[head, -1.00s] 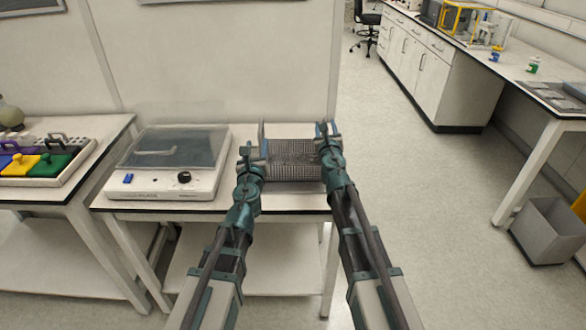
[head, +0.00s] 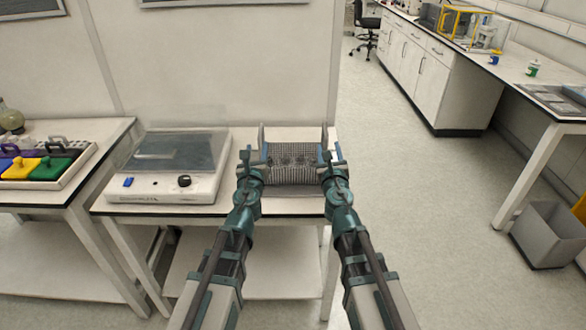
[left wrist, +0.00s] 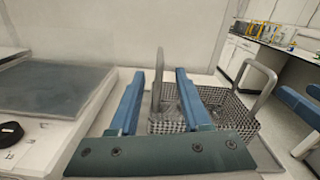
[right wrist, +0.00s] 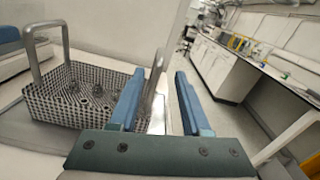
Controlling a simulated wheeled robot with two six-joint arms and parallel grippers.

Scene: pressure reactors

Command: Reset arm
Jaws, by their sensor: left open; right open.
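A grey wire-mesh basket (head: 292,172) with an upright metal handle at each side stands on the bench. My left gripper (head: 249,162) is open and empty at the basket's left side. In the left wrist view the basket's near handle (left wrist: 158,82) shows between and beyond the fingers (left wrist: 162,100). My right gripper (head: 331,162) is open and empty at the basket's right side. In the right wrist view the handle on that side (right wrist: 155,85) shows near the left finger, with the basket (right wrist: 85,95) to the left. Several small things lie inside the basket, too small to tell.
A white device with a clear lid (head: 165,165) stands left of the basket on the same bench (head: 285,205). A tray with coloured blocks (head: 45,165) is on the bench further left. A wall rises behind; open floor (head: 430,200) lies to the right.

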